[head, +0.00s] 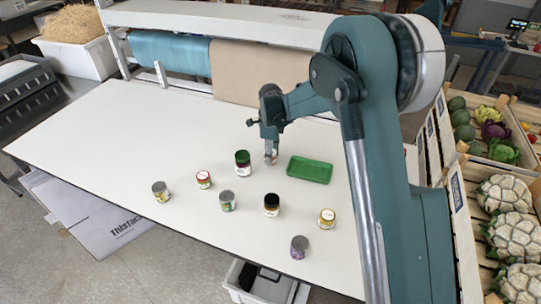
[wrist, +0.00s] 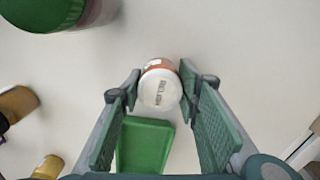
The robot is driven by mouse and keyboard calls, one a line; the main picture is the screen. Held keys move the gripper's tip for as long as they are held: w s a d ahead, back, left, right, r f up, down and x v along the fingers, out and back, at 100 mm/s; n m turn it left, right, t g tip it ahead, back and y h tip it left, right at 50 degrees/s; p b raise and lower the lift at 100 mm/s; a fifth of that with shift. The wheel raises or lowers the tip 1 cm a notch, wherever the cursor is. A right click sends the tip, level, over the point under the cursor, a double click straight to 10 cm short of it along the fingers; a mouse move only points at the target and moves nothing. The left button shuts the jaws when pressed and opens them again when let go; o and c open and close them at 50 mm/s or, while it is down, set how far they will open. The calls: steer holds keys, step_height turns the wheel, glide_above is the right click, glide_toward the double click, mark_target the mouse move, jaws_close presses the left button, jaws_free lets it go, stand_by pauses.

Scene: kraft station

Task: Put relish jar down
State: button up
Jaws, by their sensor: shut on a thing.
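The relish jar (wrist: 160,90) has a white lid with dark lettering and a reddish-brown body. It sits between the fingertips of my gripper (wrist: 161,86) in the wrist view, and my gripper is shut on it. In the head view the jar (head: 271,158) is mostly hidden by the fingers, just left of the green tray. I cannot tell whether its base touches the white table (head: 120,130). The green tray (head: 310,169) is empty and lies flat on the table; it also shows in the wrist view (wrist: 143,150).
A green-lidded jar (head: 242,163) stands close on the left. A black-lidded jar (head: 271,205) and a grey-lidded jar (head: 227,200) stand nearer the front. Several other jars are spread around, including a yellow one (head: 327,219). The table's left part is clear.

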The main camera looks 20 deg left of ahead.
steer(key=shift+f, duration=0.1)
steer(key=o, duration=1)
step_height(320, 180, up, 12)
steer(key=shift+r, duration=0.15)
stand_by(0.4)
stand_by(0.6)
